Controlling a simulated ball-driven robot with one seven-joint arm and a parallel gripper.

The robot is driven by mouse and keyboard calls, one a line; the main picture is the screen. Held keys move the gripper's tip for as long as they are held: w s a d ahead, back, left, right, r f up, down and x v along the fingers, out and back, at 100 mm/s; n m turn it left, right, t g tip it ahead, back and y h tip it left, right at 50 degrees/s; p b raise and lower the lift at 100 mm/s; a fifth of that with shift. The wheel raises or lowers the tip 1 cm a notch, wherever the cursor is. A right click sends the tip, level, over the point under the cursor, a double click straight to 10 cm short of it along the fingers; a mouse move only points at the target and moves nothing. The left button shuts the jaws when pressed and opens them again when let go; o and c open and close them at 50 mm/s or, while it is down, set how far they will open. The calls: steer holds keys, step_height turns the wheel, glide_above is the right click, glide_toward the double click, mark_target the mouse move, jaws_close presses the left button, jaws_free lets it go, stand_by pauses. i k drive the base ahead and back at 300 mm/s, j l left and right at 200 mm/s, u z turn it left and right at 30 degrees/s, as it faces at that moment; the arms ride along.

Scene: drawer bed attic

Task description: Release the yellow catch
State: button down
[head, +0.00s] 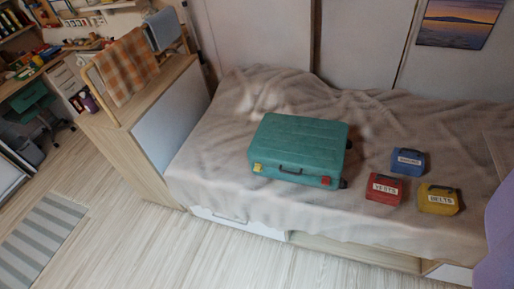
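A teal suitcase (298,145) lies flat on the bed, with its handle side toward the front edge. The yellow catch (258,168) is on the front face at the left, beside the dark handle (291,170). A red catch (326,181) is on the same face at the right. The lid looks shut. The yellow catch is too small to tell whether it is fastened. My gripper is not in view.
The bed (220,150) has a rumpled beige cover. Right of the suitcase stand a red box (383,195) reading "VESTS", a yellow box (438,207) reading "BELTS" and a blue box (399,166). A wooden cabinet (140,145) stands left; the floor (190,255) in front is clear.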

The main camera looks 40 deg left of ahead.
mark_target(258, 168)
steer(key=i+j, duration=0.4)
steer(key=i, duration=0.15)
steer(key=i+j, duration=0.85)
steer(key=i, duration=0.2)
